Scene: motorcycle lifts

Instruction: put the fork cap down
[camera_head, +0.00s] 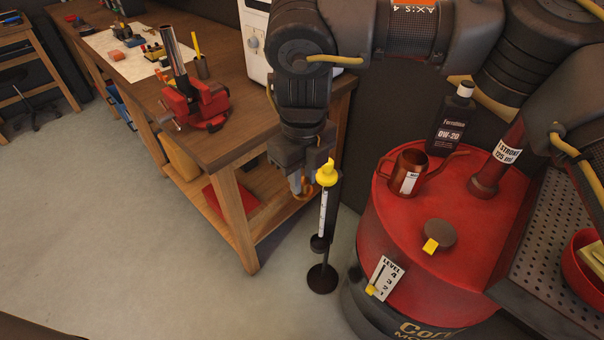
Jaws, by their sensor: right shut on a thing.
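My right gripper (300,184) reaches down from the top of the view, beside the front corner of the wooden workbench. It is shut on a small copper-orange thing (306,187) at its fingertips, which I take to be the fork cap. The fingers hide most of it, and it is above the floor. A yellow-topped white rod (323,212) stands upright just right of the gripper, over a dark round base (322,279). I cannot tell whether the gripper touches the rod. My left gripper is not in view.
The workbench (235,147) carries a red vise (203,106) and a white mat (127,62) with small parts. A red drum (395,240) at right holds a copper can (407,174), a black oil bottle (450,120) and a brown disc (439,233).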

